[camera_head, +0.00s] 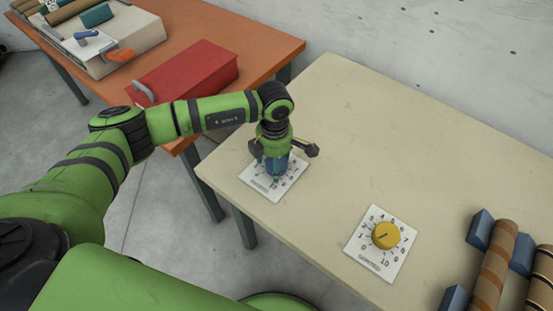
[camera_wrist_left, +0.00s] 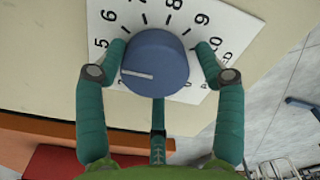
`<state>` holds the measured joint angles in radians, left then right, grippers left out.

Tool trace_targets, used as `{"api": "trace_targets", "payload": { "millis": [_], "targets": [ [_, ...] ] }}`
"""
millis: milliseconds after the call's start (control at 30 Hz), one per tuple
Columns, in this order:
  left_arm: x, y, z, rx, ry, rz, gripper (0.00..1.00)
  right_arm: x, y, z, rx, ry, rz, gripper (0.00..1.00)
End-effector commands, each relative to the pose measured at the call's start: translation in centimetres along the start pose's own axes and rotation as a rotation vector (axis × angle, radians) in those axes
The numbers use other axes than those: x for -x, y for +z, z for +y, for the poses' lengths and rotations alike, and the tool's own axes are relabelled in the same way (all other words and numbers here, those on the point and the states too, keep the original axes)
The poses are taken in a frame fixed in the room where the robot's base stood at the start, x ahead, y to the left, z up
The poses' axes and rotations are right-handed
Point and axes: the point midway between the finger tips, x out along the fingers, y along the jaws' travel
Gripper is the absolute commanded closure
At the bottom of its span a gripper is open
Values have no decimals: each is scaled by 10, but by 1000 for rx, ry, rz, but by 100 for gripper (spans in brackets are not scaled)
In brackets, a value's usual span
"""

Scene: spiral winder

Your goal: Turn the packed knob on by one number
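A blue knob (camera_wrist_left: 155,62) sits on a white numbered dial card; in the head view the knob (camera_head: 277,166) is partly covered by my left gripper. The card (camera_wrist_left: 230,40) shows numbers 5 to 10, and its label is partly hidden by a finger. The knob's white pointer line points left in the wrist view, below the 5; the number there is hidden. My left gripper (camera_wrist_left: 162,53) is over the knob with fingers on either side. The left finger looks close to it; a small gap shows at the right finger. My right gripper is out of view.
A second card (camera_head: 366,257) with a yellow knob (camera_head: 386,235) lies to the right on the beige table (camera_head: 340,120). An orange table (camera_head: 255,38) behind holds a red box (camera_head: 190,72).

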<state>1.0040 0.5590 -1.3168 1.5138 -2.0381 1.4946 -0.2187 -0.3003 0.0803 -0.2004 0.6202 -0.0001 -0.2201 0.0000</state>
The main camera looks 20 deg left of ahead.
Motion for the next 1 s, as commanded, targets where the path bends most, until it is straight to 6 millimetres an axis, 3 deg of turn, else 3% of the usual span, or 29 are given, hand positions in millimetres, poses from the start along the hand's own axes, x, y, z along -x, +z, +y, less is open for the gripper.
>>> {"api": "trace_targets", "payload": {
  "millis": [333, 467, 800, 1000],
  "targets": [
    [3, 2, 1, 0, 3, -8, 20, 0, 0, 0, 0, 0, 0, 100],
    [13, 3, 2, 0, 5, -12, 20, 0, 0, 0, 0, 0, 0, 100],
    [82, 1, 2, 1, 6, -10, 20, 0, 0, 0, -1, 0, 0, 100],
    [112, 0, 1, 2, 4, -7, 20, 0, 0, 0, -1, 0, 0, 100]
  ]
}}
